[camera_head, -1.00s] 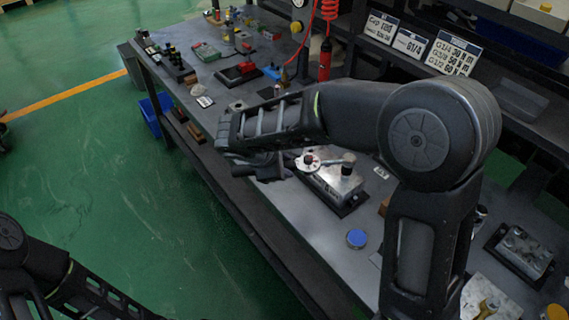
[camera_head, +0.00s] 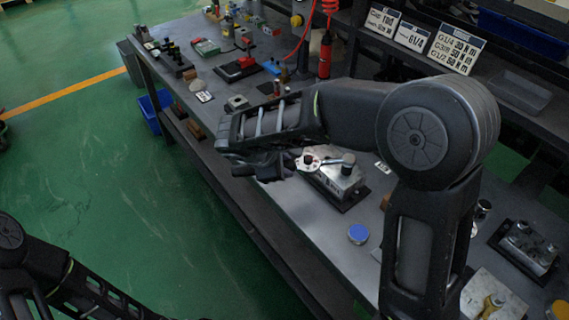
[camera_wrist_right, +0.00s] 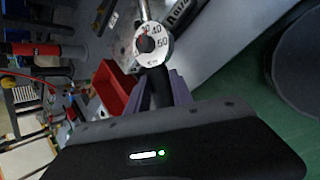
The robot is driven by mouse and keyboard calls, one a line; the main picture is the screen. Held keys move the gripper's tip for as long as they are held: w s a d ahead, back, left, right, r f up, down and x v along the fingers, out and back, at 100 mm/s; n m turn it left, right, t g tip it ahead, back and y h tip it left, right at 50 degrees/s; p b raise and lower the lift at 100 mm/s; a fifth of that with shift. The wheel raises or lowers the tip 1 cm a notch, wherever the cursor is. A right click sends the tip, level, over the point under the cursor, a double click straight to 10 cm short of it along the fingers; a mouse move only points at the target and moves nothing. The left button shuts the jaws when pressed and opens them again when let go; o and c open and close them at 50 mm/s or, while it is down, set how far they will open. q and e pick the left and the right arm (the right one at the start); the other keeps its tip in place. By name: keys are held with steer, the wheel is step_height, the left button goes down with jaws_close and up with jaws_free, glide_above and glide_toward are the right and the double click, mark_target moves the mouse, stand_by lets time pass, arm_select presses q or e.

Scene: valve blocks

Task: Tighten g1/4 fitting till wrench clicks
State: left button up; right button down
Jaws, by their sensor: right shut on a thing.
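My right gripper (camera_head: 268,166) is shut on the dark handle of a wrench (camera_wrist_right: 159,90). The wrench has a round white dial (camera_wrist_right: 153,44) with numbers such as 30, 40 and 50, and a red mark. In the head view the dial (camera_head: 308,161) sits just right of the gripper. The wrench's shaft runs right to a round head (camera_head: 348,158) over a silver valve block (camera_head: 338,183) on a dark base. The fitting under the wrench head is hidden. My left arm shows at the lower left, but its gripper is out of view.
A blue round cap (camera_head: 358,234) lies in front of the block. Another silver block (camera_head: 528,247) stands at the right. A red cylinder (camera_head: 325,57) hangs from a red coil behind. Signs (camera_head: 413,37) stand on the shelf.

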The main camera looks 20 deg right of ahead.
steer(key=shift+f, duration=0.1)
steer(key=shift+w, duration=0.15)
stand_by(0.4)
steer(key=shift+w+d+m+g+h, duration=0.2)
steer(key=shift+w+m+g, duration=0.1)
steer(key=shift+w+m, duration=0.25)
steer(key=shift+w+d+m+g+h, duration=0.15)
steer(key=shift+w+m+g, duration=0.15)
steer(key=shift+w+m, duration=0.2)
steer(key=shift+w+d+p, duration=0.1)
steer(key=shift+w+p, duration=0.1)
steer(key=shift+p, duration=0.15)
steer(key=shift+w+d+m+g+p, duration=0.25)
steer(key=shift+w+m, duration=0.2)
steer(key=shift+w, duration=0.1)
steer(key=shift+w+d+m+g+p, duration=0.25)
steer(key=shift+w+m, duration=0.15)
steer(key=shift+w, duration=0.1)
steer(key=shift+w+d, duration=0.1)
steer(key=shift+w, duration=0.05)
